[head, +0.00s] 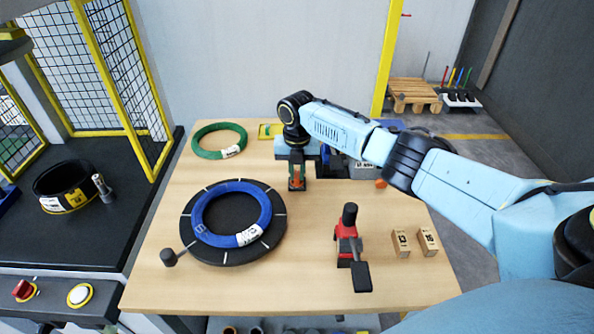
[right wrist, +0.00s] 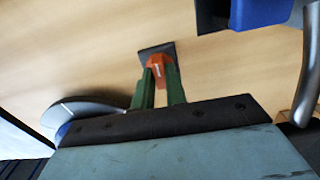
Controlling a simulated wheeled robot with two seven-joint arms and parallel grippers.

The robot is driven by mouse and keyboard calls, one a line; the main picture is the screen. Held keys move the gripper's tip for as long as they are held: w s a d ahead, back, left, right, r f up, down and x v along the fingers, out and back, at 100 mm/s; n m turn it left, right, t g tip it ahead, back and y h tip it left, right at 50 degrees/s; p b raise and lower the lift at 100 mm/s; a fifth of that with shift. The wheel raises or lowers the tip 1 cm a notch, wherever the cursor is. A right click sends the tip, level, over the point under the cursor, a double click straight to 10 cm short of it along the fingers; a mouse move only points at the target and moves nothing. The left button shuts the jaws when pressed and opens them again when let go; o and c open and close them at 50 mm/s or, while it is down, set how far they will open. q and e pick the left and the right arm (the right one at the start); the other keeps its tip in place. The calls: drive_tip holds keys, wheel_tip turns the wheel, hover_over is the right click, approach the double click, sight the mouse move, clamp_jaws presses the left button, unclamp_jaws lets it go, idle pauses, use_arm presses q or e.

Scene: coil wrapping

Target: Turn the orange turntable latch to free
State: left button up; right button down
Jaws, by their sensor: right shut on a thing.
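The orange latch (head: 297,184) stands on a small dark base on the wooden table, right of and behind the turntable. My right gripper (head: 297,172) comes down on it from above, its green fingers shut on the latch. In the right wrist view the orange latch (right wrist: 156,66) shows between the fingertips of my gripper (right wrist: 160,80), above its dark base plate. The fingers partly hide the latch, and its exact angle is hard to tell. The black turntable (head: 235,212) carries a blue coil (head: 205,232) with a white label. My left gripper is not in view.
A green coil (head: 217,153) lies at the back left. A red and black tool (head: 348,245) and two small numbered blocks (head: 401,244) stand at the front right. A dark knob (head: 168,257) sticks out left of the turntable. My right arm partly hides a blue device behind it.

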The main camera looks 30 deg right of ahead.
sight(297, 175)
drive_tip(key=shift+n, duration=0.3)
drive_tip(key=c, duration=1.4)
unclamp_jaws()
drive_tip(key=shift+c, duration=0.2)
wheel_tip(297, 175, up, 13)
drive_tip(key=p, duration=0.1)
drive_tip(key=shift+r, duration=0.2)
drive_tip(key=shift+s+f, duration=0.1)
